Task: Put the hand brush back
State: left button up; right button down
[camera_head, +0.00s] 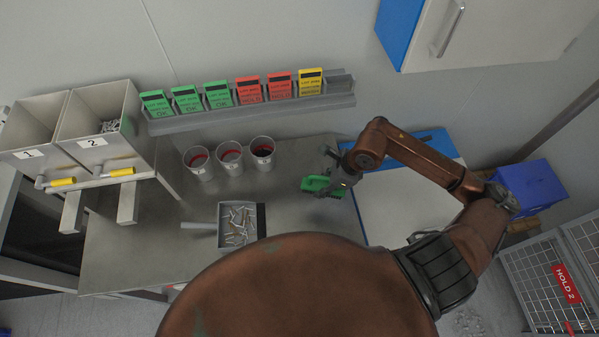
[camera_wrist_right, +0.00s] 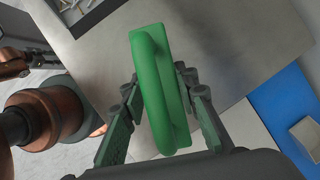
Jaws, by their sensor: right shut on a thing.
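The hand brush is green with a looped handle (camera_wrist_right: 158,95), and it also shows in the head view (camera_head: 318,185) with dark bristles below. My right gripper (camera_head: 343,182) is shut on it, with one finger on each side in the right wrist view (camera_wrist_right: 160,125). The brush is over the right end of the grey metal table (camera_head: 130,235); I cannot tell whether it touches the top.
A tray of metal parts (camera_head: 221,210) and several cups (camera_head: 231,168) with dark red insides stand left of the brush. Two numbered bins (camera_head: 88,143) are at the far left. A card rail (camera_head: 340,101) runs along the wall. A blue and white cabinet (camera_head: 395,215) adjoins the table's right.

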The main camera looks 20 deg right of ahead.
jog(key=w+f, duration=0.2)
jog(key=w, duration=0.2)
jog(key=w+f+p, duration=0.1)
jog(key=w+f, duration=0.2)
jog(key=w, duration=0.1)
jog(key=w+a+f, duration=0.1)
jog(key=w+f, duration=0.2)
jog(key=w, duration=0.1)
jog(key=shift+w+f, duration=0.1)
jog(key=shift+f, duration=0.05)
jog(key=shift+w+a+f+p, duration=0.1)
jog(key=shift+w+f+p, duration=0.2)
jog(key=shift+w+f, duration=0.3)
notch_tip(320, 180, down, 2)
jog(key=shift+s+f+p, duration=0.15)
jog(key=shift+f+p, duration=0.1)
jog(key=shift+p, duration=0.05)
jog(key=shift+f, duration=0.35)
jog(key=c, duration=1.5)
grip_release()
jog(key=shift+f, duration=0.1)
